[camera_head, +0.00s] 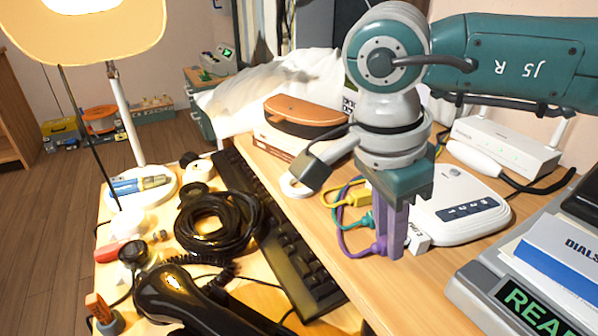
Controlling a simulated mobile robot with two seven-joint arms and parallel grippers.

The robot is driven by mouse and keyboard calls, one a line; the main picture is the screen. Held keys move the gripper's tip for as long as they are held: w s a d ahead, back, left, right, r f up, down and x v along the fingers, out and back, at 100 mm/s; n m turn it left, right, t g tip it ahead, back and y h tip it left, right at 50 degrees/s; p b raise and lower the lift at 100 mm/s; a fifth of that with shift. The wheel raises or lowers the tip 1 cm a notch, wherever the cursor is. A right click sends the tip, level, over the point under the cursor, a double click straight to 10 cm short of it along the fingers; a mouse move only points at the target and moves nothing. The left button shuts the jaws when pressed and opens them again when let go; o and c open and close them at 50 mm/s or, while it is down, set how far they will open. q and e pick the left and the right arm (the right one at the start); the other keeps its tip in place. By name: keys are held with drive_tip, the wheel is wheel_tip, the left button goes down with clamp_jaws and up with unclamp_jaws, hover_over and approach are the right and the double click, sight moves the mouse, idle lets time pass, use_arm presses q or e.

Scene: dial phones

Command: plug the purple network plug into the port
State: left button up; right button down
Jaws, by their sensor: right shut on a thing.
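My right gripper (392,250) points down at the desk, with its fingers closed together in front of the white router-like box (462,212). The purple plug (379,249) is at its fingertips, and the purple cable (345,235) loops away to the left. A small white labelled block (418,239) sits just right of the fingertips, at the box's near left side. The port opening is hidden, so I cannot tell whether the plug is in it. A yellow plug (359,197) and a teal plug (366,221) are behind the purple plug, on their own cables. My left gripper is out of view.
A black keyboard (290,250), coiled black cable (215,222) and black handset (190,300) lie to the left. A white router (505,145) stands behind. A grey device with a lit display (525,312) is at the front right. Bare desk (350,275) lies in front of the gripper.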

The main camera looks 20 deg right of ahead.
drive_tip(key=shift+d, duration=0.55)
drive_tip(key=c, duration=0.7)
unclamp_jaws()
